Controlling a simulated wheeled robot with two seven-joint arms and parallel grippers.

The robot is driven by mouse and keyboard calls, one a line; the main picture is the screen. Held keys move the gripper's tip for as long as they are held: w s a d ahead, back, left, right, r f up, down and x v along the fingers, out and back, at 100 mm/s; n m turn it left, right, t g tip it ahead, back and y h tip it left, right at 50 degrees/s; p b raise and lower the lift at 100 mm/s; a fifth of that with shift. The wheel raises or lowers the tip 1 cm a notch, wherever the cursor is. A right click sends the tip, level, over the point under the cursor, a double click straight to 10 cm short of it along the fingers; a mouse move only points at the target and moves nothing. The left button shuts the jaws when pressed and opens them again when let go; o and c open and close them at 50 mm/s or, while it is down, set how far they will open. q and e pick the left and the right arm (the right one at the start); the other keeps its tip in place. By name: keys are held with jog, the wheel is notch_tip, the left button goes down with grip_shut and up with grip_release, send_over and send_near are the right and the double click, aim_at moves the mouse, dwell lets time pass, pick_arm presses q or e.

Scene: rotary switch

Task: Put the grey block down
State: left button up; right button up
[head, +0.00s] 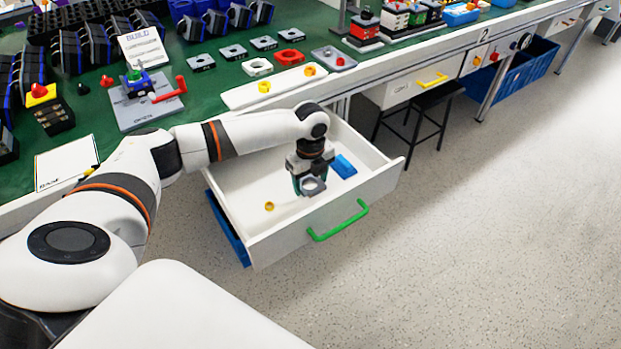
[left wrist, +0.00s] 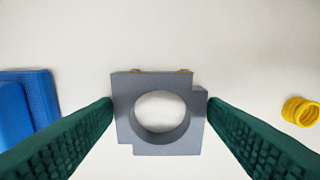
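The grey block (left wrist: 125,110), a squarish piece with a large round hole and stepped corners, is in the middle of the left wrist view. It also shows in the head view (head: 313,193), low inside the open white drawer (head: 258,240). My left gripper (left wrist: 160,105) has its green fingers against the block's two sides, with no clear gap. In the head view the left gripper (head: 311,180) points down into the drawer. I cannot tell whether the block touches the drawer floor. My right gripper is not in view.
A blue part (head: 343,166) and a yellow ring (head: 269,206) lie in the drawer, on either side of the block. The drawer has raised white walls and a green handle (head: 337,221). The green bench top (head: 215,95) behind holds several parts.

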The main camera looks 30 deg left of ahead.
pick_arm(q)
jog(key=shift+o, duration=1)
jog(key=shift+r, duration=0.25)
notch_tip(320, 180, up, 12)
jog(key=p, duration=0.2)
jog(key=shift+p, duration=0.3)
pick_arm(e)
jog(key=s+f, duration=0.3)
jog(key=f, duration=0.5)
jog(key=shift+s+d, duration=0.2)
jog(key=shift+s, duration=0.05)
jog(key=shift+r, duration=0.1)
